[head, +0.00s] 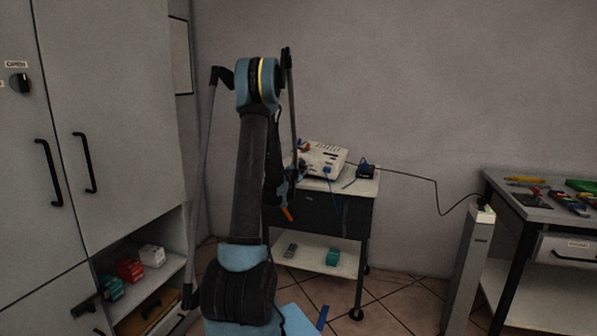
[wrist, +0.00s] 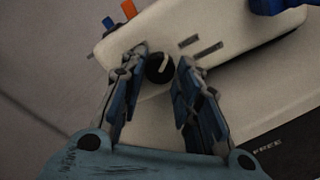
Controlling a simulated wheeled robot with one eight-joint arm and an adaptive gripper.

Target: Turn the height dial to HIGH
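A round black dial (wrist: 159,69) with a pale pointer mark sits on the white device (wrist: 215,32) in the wrist view. I cannot read any label by it, so I cannot tell whether it is the height dial or where HIGH is. My gripper (wrist: 163,62) is open, with one fingertip on each side of the dial. I cannot tell whether the fingertips touch it. In the head view the white device (head: 325,158) stands on a small dark cart, and my arm hides its left part and the gripper's fingertips.
The cart (head: 325,210) has a lower shelf with small boxes. A dark blue box (head: 365,170) with a cable sits beside the device. A grey post (head: 472,265) and a tool table (head: 520,208) stand right. A cabinet with an OPEN knob (head: 19,83) is left.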

